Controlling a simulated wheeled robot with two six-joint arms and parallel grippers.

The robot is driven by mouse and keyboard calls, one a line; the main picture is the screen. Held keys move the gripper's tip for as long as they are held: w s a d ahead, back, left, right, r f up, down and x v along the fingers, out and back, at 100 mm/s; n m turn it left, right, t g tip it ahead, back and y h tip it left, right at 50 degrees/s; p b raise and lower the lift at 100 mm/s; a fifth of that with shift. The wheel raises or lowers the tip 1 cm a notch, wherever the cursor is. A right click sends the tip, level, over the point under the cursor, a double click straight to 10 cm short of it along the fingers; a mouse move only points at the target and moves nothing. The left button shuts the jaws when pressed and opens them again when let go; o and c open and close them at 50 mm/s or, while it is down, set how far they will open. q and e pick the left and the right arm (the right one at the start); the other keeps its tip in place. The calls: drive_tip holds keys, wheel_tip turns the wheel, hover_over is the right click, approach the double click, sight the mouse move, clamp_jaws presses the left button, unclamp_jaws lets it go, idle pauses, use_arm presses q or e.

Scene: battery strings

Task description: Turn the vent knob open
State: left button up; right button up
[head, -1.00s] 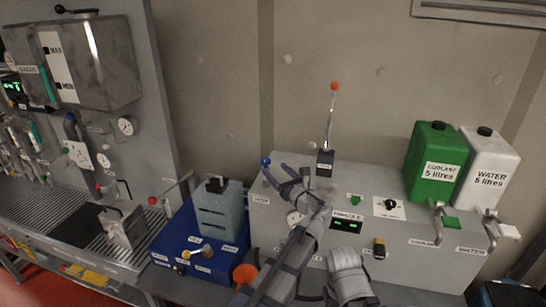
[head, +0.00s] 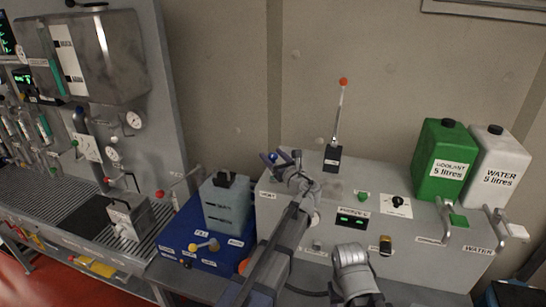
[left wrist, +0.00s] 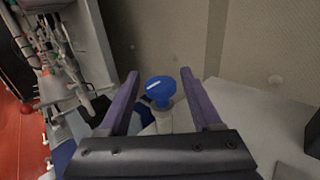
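The vent knob (left wrist: 160,88) is blue with a white stripe on its top, as the left wrist view shows. It sits on a short pale stem at the left end of a grey cabinet (head: 400,235). In the head view only a small bit of blue (head: 272,157) shows between my fingers. My left gripper (head: 281,156) is open, with purple fingers. In the left wrist view its fingers (left wrist: 163,88) appear on either side of the knob, with gaps on both sides. I cannot tell whether the fingertips are level with it. My right gripper does not show.
A lever with an orange ball (head: 343,81) stands on the cabinet right of my gripper. A green canister (head: 441,150) and a white canister (head: 495,165) stand farther right.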

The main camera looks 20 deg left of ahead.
use_arm(q)
clamp_jaws()
idle(0.3)
